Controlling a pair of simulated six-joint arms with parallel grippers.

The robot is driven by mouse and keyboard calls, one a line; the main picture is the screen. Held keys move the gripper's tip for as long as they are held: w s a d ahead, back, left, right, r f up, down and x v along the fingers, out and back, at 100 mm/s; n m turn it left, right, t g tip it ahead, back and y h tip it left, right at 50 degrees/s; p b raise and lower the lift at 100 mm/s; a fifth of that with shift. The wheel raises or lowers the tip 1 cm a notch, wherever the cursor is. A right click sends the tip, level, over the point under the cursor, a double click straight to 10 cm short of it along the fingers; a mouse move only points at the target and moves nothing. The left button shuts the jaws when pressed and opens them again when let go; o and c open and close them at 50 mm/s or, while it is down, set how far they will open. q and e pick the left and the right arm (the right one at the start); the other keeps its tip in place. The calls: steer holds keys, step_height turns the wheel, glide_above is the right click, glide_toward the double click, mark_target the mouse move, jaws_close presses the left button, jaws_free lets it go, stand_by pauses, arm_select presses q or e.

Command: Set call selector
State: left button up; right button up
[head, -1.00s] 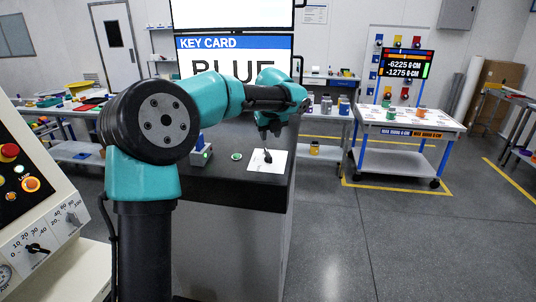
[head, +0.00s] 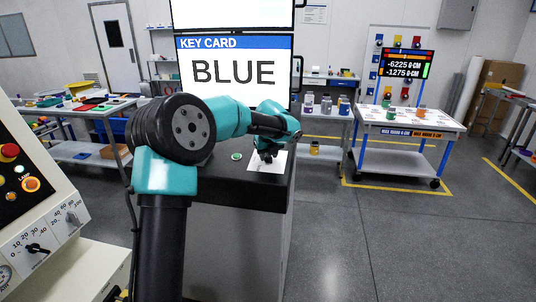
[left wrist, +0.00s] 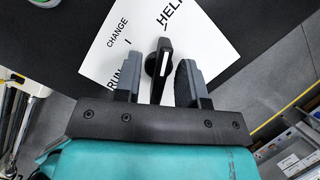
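The call selector is a black knob with a white line (left wrist: 163,58) on a white plate (left wrist: 98,58) marked RUN, CHANGE and HELP. In the left wrist view the knob's lined end points up the picture, toward the HELP side. My left gripper (left wrist: 160,80) is open, with one finger on each side of the knob. A gap shows beside the right finger; I cannot tell whether either finger touches it. In the head view the left gripper (head: 267,155) is low over the white plate (head: 280,162) and hides the knob. My right gripper is not in view.
The plate lies on a dark-topped counter (head: 235,182) beside a round green button (head: 237,156). A screen (head: 235,72) above reads KEY CARD BLUE. A slanted control panel (head: 30,215) stands at left. A white cart (head: 408,117) with small jars stands at right.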

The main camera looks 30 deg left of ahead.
arm_select(q)
steer(key=shift+c, duration=0.5)
jaws_close()
steer(key=shift+n, duration=0.5)
steer(key=n+g, duration=0.1)
steer(key=n, duration=0.3)
steer(key=shift+y, duration=0.3)
steer(key=n, duration=0.3)
steer(key=n+g, duration=0.1)
steer(key=n, duration=0.1)
steer(key=shift+n+g, duration=0.3)
steer(key=shift+n, duration=0.1)
steer(key=n+g, duration=0.1)
steer(key=n, duration=0.6)
steer(key=shift+h, duration=0.4)
steer(key=n+g+h, duration=0.1)
steer(key=n, duration=0.5)
